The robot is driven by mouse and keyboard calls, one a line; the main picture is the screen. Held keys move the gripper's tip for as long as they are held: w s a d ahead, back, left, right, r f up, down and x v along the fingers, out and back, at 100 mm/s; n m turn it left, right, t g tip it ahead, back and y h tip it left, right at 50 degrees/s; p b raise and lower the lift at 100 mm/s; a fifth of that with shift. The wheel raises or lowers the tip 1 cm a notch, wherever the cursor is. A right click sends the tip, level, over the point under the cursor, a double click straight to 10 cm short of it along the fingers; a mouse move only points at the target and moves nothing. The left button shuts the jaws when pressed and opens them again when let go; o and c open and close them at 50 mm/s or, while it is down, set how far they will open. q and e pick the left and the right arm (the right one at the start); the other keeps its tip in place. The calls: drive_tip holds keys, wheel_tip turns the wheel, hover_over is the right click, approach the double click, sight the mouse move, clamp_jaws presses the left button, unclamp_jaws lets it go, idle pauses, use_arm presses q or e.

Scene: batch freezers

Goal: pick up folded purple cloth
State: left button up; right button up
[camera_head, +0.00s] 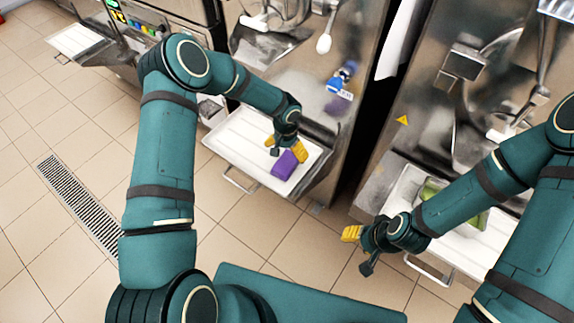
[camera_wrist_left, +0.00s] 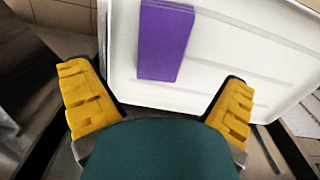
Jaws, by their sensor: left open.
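The folded purple cloth (camera_head: 285,165) lies on a white tray (camera_head: 233,147) at the front of the middle machine. In the left wrist view the cloth (camera_wrist_left: 165,40) is a flat purple rectangle on the ribbed white tray (camera_wrist_left: 225,62). My left gripper (camera_head: 285,149) is open just above the tray, close to the cloth. In the left wrist view its yellow fingers (camera_wrist_left: 160,105) stand wide apart, with the cloth ahead of the gap and nothing between them. My right gripper (camera_head: 358,250) is at the lower right, in front of another tray, away from the cloth; its opening is unclear.
A second white tray (camera_head: 408,185) with a green item (camera_head: 432,190) sits at the right machine, partly behind my right arm. A third tray (camera_head: 78,40) is at the far left. Metal handles project below the trays. Tiled floor (camera_head: 250,225) with a drain grate (camera_head: 78,205) lies in front.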

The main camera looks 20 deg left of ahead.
sight(286, 162)
use_arm(q)
drive_tip(key=f, duration=0.2)
drive_tip(key=f+b, duration=0.1)
drive_tip(key=f, duration=0.4)
drive_tip(key=shift+w+a+f, duration=0.1)
drive_tip(key=shift+w+f, duration=0.2)
drive_tip(key=shift+f, duration=0.05)
drive_tip(key=c, duration=1.1)
